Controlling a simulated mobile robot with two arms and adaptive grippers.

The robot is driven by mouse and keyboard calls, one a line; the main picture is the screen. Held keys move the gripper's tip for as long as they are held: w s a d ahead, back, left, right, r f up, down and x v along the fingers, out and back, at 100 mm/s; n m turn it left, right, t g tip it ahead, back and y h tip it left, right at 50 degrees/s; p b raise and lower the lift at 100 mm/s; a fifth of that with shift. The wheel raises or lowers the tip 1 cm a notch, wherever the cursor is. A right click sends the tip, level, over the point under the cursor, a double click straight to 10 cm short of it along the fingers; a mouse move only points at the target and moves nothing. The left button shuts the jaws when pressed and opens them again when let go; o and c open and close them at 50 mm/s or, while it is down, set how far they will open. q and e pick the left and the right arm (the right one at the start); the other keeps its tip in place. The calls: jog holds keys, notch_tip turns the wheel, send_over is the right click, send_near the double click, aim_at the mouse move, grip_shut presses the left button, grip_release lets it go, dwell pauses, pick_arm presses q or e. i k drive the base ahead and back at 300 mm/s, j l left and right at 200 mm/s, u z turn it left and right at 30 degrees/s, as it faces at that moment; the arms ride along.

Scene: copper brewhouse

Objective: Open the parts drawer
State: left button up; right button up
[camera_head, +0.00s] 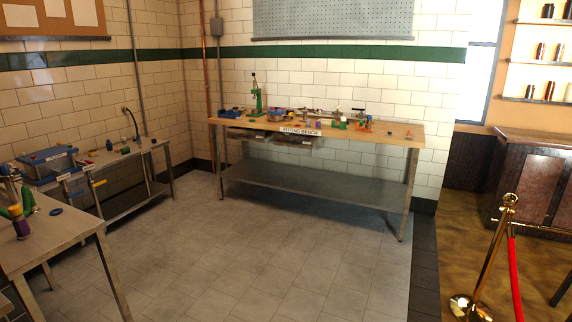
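A wooden-topped bench (395,131) labelled "FITTING BENCH" stands against the far tiled wall. Under its top, left of centre, are two shallow grey drawer-like units (248,134). They are small and shaded, and I cannot tell whether either is open. White labels also show on the front of the left wall bench (110,158), too small to read surely, so I cannot tell which unit is the parts drawer. Neither of my grippers is in view.
A nearer table (75,226) at the left edge holds a blue ring and green and yellow items. A blue bin (48,165) sits on the left wall bench. A brass post (489,255) with red rope stands right. The tiled floor (260,255) between is clear.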

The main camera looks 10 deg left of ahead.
aim_at(238, 133)
jog(key=i+j+u, duration=0.1)
jog(key=i+u, duration=0.35)
jog(key=i, duration=3.85)
